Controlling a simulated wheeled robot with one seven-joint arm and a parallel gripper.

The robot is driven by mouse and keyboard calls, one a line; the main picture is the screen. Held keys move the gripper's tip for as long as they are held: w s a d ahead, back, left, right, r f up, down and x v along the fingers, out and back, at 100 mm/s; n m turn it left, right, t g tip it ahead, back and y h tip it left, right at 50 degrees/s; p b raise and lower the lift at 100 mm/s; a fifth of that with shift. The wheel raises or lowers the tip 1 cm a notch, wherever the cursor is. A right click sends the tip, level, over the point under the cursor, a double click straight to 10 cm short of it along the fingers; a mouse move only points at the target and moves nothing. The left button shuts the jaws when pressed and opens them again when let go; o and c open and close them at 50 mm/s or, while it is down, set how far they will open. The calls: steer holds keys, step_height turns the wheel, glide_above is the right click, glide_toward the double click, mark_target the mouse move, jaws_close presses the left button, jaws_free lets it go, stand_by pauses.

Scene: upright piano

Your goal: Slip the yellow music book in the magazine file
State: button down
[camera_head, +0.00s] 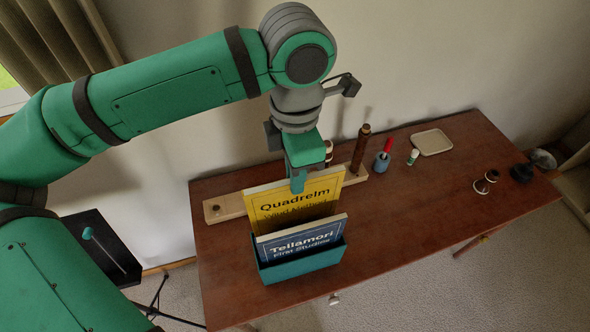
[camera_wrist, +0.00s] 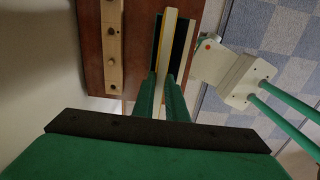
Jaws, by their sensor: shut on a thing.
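The yellow music book (camera_head: 295,200), lettered "Quadrelm", stands upright behind a blue book (camera_head: 300,240) lettered "Tellamori". The blue book stands in the teal magazine file (camera_head: 300,265) on the desk. My gripper (camera_head: 298,180) is shut on the yellow book's top edge. In the wrist view, my fingers (camera_wrist: 161,92) pinch the book (camera_wrist: 167,40), seen edge-on, with dark gaps on both sides. The yellow book's lower part is hidden by the blue book and the file's front. It appears lined up over the file opening; I cannot tell whether it touches the bottom.
A wooden block (camera_head: 226,207) with upright pegs runs behind the file on the brown desk (camera_head: 410,215). A blue pot with a red-topped item (camera_head: 383,160), a small green-and-white bottle (camera_head: 413,157) and a pale tray (camera_head: 431,142) stand to the right. The desk's front right is clear.

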mark_target(295, 203)
steer(key=shift+f, duration=5.05)
steer(key=c, duration=1.7)
jaws_free()
step_height(295, 203, up, 11)
steer(key=shift+f, duration=0.1)
